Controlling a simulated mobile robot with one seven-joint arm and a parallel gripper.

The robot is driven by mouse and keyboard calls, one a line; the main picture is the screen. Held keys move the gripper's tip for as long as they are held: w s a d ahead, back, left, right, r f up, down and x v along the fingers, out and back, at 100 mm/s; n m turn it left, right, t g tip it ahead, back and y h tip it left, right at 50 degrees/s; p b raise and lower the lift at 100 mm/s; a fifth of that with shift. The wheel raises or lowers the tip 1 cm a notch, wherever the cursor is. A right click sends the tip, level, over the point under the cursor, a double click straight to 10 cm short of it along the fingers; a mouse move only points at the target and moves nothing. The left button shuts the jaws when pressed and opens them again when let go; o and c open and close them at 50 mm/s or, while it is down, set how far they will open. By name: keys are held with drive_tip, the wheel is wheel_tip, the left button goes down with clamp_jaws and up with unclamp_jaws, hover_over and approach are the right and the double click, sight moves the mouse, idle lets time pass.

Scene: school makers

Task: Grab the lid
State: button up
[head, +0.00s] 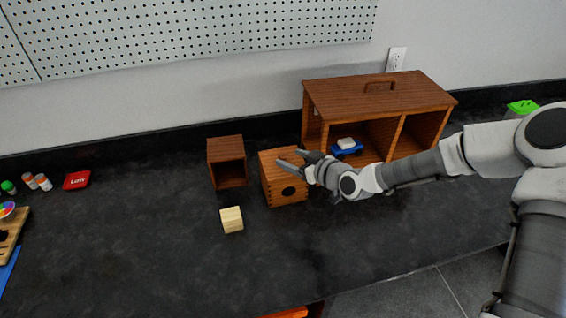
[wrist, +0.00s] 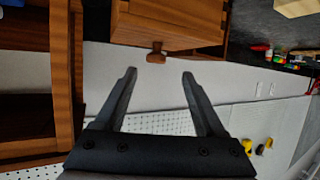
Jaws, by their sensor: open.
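A small reddish wooden box (head: 284,190) with a dark round hole in its front stands on the black counter. In the wrist view the box (wrist: 170,22) is at the top, seemingly upside down, with a small wooden knob (wrist: 156,53) on the lid face (wrist: 180,45) toward my gripper. My gripper (head: 291,160) is at the box's top in the head view, hiding part of it. In the wrist view my gripper (wrist: 158,75) is open and empty. The knob lies just beyond the fingertips, roughly centred between them, with no visible contact.
An open wooden box (head: 227,172) stands just left, and a pale wooden block (head: 231,219) lies in front. A large wooden cabinet (head: 350,97) with a top handle and a blue item (head: 346,147) stands behind right. The counter's left middle (head: 120,220) is clear.

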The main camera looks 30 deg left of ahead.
sight(284, 155)
drive_tip(key=shift+w+d+f+p+x, duration=0.1)
drive_tip(key=shift+x, duration=0.9)
drive_tip(key=shift+w+d+f+p+x, duration=0.1)
drive_tip(key=shift+x, duration=0.9)
drive_tip(key=shift+w+d+f+p+x, duration=0.1)
drive_tip(key=shift+x, duration=0.9)
clamp_jaws()
